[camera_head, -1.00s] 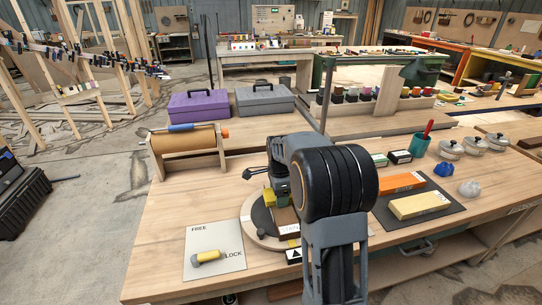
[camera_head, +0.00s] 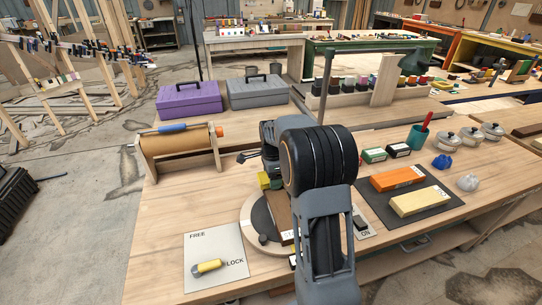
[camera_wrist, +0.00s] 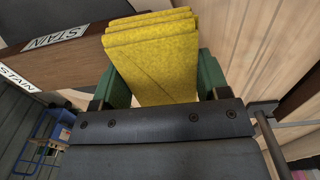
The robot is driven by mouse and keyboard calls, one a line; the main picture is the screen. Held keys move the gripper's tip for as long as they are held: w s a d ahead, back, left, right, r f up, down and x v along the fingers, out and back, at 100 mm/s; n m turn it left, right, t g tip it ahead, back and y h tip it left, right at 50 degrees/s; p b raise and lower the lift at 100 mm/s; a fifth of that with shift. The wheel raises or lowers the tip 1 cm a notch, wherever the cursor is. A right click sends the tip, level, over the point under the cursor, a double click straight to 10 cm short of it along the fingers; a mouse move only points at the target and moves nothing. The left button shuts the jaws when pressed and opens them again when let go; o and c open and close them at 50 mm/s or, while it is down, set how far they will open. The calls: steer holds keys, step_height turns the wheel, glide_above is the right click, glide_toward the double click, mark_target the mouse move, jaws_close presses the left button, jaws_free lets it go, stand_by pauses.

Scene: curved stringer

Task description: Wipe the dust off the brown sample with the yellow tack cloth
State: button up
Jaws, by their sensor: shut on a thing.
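My gripper (camera_wrist: 162,82) is shut on the folded yellow tack cloth (camera_wrist: 155,55), which sits between its green fingers. The cloth also shows in the head view (camera_head: 264,180), partly hidden by my arm. The brown sample (camera_wrist: 70,68) is a dark brown block with white labels, one reading STAIN. In the head view, the sample (camera_head: 280,208) lies on a round turntable (camera_head: 252,232), mostly behind my arm. The cloth is at the sample's far end in the head view. I cannot tell whether they touch. Dust on the sample cannot be made out.
A FREE/LOCK plate (camera_head: 215,250) with a yellow-and-grey knob lies left. An orange block (camera_head: 398,178) and a pale yellow block (camera_head: 420,201) lie on a dark mat at right. A paper roll (camera_head: 178,145) and toolboxes (camera_head: 190,99) stand behind. The front-left bench is mostly clear.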

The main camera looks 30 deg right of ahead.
step_height(320, 180, up, 2)
steer(key=shift+s+r+p, duration=0.1)
steer(key=shift+s+p, duration=0.05)
steer(key=shift+p, duration=0.15)
steer(key=shift+a+r+p, duration=0.15)
steer(key=shift+r+p, duration=0.15)
steer(key=shift+r, duration=0.05)
steer(key=shift+r+p, duration=0.3)
steer(key=shift+r, duration=0.05)
steer(key=shift+r+p, duration=1.4)
steer(key=shift+r, duration=0.45)
